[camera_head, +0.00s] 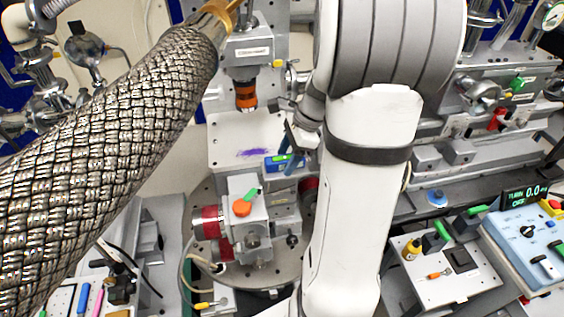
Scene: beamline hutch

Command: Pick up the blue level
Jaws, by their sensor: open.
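The blue level (275,165), a small blue block with a green part, sits on the grey metal platform (228,150) in the middle of the view. My gripper (292,148) is just above and beside its right end, pointing down. It is open, and one dark finger shows close to the level. The other finger and the right end of the level are partly hidden, so I cannot tell whether they touch.
A large braided metal hose (110,150) crosses the left foreground. An orange-collared nozzle (246,94) hangs above the platform. A stage with an orange knob (242,207) stands in front. A blue control box (530,240) is at the right.

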